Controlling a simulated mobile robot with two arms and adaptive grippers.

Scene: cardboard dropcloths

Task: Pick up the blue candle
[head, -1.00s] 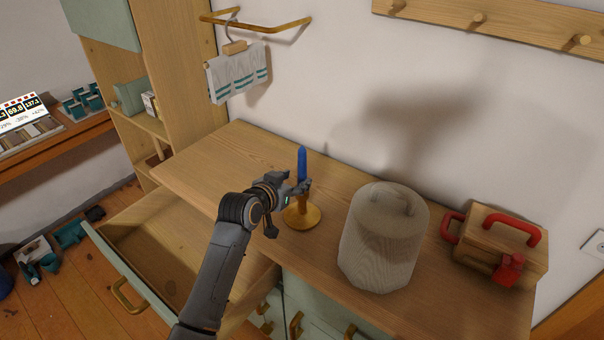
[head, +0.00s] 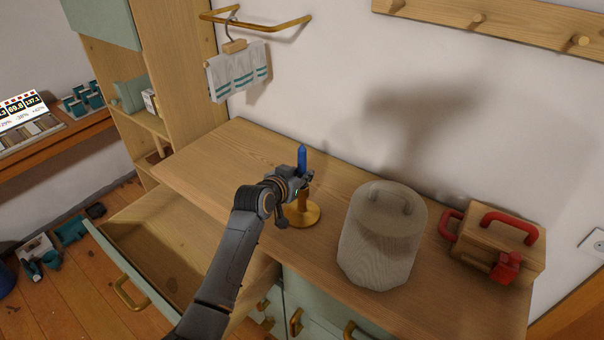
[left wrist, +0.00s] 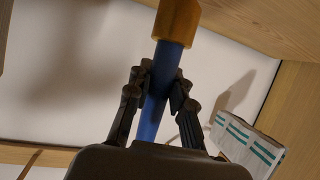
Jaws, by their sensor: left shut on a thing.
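The blue candle (head: 302,157) stands upright in a golden candle holder (head: 303,213) on the wooden counter. My left gripper (head: 305,181) is around the candle's lower part, just above the holder's stem. In the left wrist view the gripper (left wrist: 158,88) is shut on the blue candle (left wrist: 172,62), with a finger on each side. The candle's base end still meets the golden holder (left wrist: 177,20) there. My right gripper is not in view.
A ribbed pale canister (head: 380,240) stands right of the holder. A wooden box with red handles (head: 492,245) is farther right. An open drawer (head: 120,270) juts out at the left front. The counter (head: 225,155) is clear left of the candle.

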